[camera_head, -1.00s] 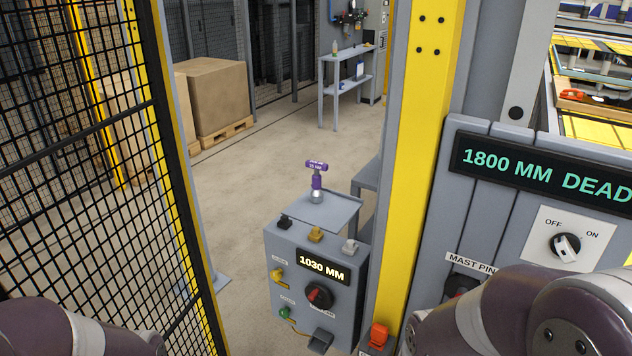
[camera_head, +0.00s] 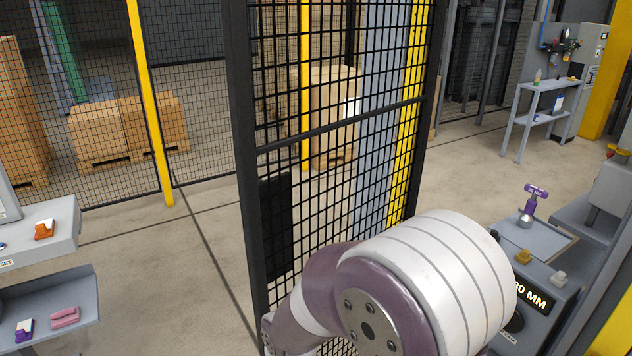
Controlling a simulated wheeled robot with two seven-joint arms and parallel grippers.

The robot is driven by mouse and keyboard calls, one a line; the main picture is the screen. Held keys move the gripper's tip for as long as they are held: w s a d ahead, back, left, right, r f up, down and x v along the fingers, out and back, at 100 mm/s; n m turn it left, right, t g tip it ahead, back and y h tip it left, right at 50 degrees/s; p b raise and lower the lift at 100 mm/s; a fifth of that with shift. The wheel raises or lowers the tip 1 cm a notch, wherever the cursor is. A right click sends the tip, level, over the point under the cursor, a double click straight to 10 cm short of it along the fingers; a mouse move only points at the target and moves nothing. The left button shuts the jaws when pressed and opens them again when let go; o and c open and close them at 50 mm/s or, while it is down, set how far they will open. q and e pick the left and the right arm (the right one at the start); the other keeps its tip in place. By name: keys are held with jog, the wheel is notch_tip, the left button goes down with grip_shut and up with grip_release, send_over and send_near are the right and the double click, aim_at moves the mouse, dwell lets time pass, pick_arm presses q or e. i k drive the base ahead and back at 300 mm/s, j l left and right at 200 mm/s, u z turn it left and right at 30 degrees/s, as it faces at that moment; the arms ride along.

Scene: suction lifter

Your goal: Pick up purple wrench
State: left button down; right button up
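A purple T-shaped tool (camera_head: 535,200) with small unreadable lettering on its crossbar stands upright on a silver base on top of a grey control console at the right. It looks like the purple wrench, but I cannot be certain. A small purple-and-white item (camera_head: 23,331) lies on the lower shelf at the far left; its kind is unclear. One of my arms fills the bottom middle and covers part of the console. Neither of my grippers shows.
A black mesh fence panel (camera_head: 345,128) stands upright in the middle. The grey shelf unit (camera_head: 75,285) at the left holds a pink item (camera_head: 65,317) and an orange item (camera_head: 44,229). The console (camera_head: 570,277) is at the right. Open floor (camera_head: 200,260) lies between shelf and fence.

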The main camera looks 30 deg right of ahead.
aim_at(525, 220)
jog(key=i+j+u, duration=0.1)
jog(key=j+u, duration=0.15)
jog(key=u, duration=0.2)
jog(key=i+j+u, duration=0.15)
jog(key=u, duration=0.35)
jog(key=i+j+u, duration=0.1)
jog(key=u, duration=0.35)
jog(key=i+z, duration=0.3)
jog(key=i, duration=0.15)
jog(key=i+j+z, duration=0.3)
jog(key=i+l+z, duration=0.15)
jog(key=z, duration=0.25)
jog(key=i+z, duration=0.65)
jog(key=z, duration=0.2)
jog(key=i+z, duration=0.4)
jog(key=i+l+z, duration=0.25)
jog(key=i+z, duration=0.2)
jog(key=i, duration=0.4)
jog(key=i+z, duration=0.45)
jog(key=i, duration=0.35)
jog(key=i+z, duration=0.35)
jog(key=i, duration=0.15)
jog(key=i+j+z, duration=0.2)
jog(key=i+z, duration=0.15)
jog(key=i, duration=0.2)
jog(key=i+j+z, duration=0.35)
jog(key=i, duration=0.15)
jog(key=l, duration=0.1)
